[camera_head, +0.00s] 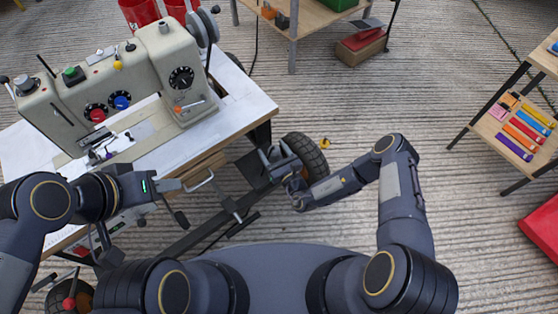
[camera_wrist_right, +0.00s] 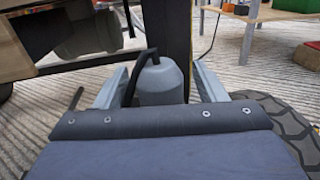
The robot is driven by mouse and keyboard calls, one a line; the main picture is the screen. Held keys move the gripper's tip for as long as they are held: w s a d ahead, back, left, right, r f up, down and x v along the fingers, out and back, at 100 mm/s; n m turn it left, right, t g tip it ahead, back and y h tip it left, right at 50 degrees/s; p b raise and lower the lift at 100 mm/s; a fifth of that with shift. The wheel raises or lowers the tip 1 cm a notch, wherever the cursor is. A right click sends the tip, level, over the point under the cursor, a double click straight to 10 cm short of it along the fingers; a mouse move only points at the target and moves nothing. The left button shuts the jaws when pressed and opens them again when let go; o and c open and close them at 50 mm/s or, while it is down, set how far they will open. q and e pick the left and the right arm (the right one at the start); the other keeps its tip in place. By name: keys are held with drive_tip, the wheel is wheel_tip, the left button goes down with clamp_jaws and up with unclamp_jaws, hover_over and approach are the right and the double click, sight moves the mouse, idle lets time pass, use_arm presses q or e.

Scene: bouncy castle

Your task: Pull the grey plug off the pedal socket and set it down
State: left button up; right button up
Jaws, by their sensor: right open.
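In the right wrist view the grey plug (camera_wrist_right: 162,84) is a rounded, upright block with a dark cable bending out of its upper left. My right gripper (camera_wrist_right: 160,88) is open, with one finger on each side of the plug; gaps show, and I see no clear grip. The pedal socket is hidden from view. In the head view my right gripper (camera_head: 277,155) is low beside the sewing table's wheel, and the plug is too small to make out there. My left gripper (camera_head: 167,185) is near the table's front edge; its jaw opening is unclear.
A sewing machine (camera_head: 128,80) stands on the wheeled table (camera_head: 240,101). A black tyre (camera_head: 307,153) is right beside my right gripper. A shelf with coloured bars (camera_head: 522,133) is at the right. The floor between is clear.

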drive_tip(key=shift+w+a, duration=0.35)
drive_tip(key=shift+w, duration=0.3)
drive_tip(key=c, duration=1.1)
drive_tip(key=shift+r, duration=0.1)
drive_tip(key=shift+c, duration=0.2)
drive_tip(key=shift+r, duration=0.1)
drive_tip(key=shift+r+p, duration=2)
drive_tip(key=shift+r, duration=0.05)
drive_tip(key=shift+r, duration=0.15)
drive_tip(key=shift+r+p, duration=2)
drive_tip(key=shift+p, duration=0.05)
